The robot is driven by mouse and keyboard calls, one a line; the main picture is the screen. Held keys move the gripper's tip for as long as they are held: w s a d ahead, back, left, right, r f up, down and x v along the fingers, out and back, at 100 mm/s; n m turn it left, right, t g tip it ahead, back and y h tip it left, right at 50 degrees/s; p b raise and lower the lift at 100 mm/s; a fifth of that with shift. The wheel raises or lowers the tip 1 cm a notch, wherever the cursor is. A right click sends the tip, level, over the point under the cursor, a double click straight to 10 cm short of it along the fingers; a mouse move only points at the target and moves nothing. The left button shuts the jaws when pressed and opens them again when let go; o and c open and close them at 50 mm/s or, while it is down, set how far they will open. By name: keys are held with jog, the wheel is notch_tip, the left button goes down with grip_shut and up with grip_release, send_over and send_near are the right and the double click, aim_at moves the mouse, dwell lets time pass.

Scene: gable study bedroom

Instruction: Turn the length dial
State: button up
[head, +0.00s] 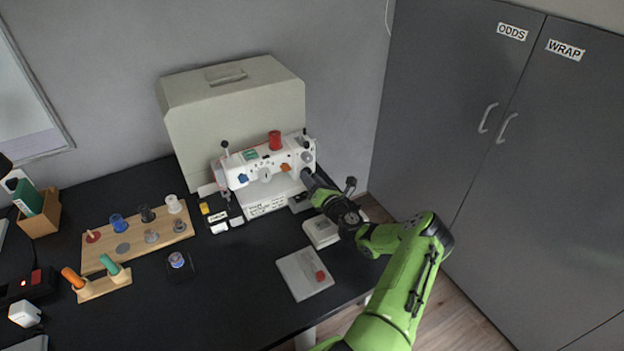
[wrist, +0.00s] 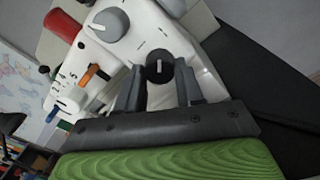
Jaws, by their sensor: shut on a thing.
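A white sewing machine (head: 265,167) stands at the back of the black desk. In the wrist view, a black dial (wrist: 159,68) with a white pointer mark sits low on the machine's face. Its pointer stands nearly upright in that picture. My gripper (wrist: 158,80) has one finger on each side of this dial and is shut on it. A larger grey dial (wrist: 107,22) with a white mark is higher on the machine, apart from my fingers. In the head view, my gripper (head: 308,178) reaches the machine's right end and hides the black dial. I cannot read any dial label.
An orange lever (wrist: 90,74) and a red thread spool (head: 275,140) are on the machine close by. A beige case (head: 235,110) stands behind it. Grey cupboards (head: 455,100) stand right.

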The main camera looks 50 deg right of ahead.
jog(key=o, duration=1)
jog(key=shift+o, duration=0.2)
jog(key=shift+s+f, duration=0.1)
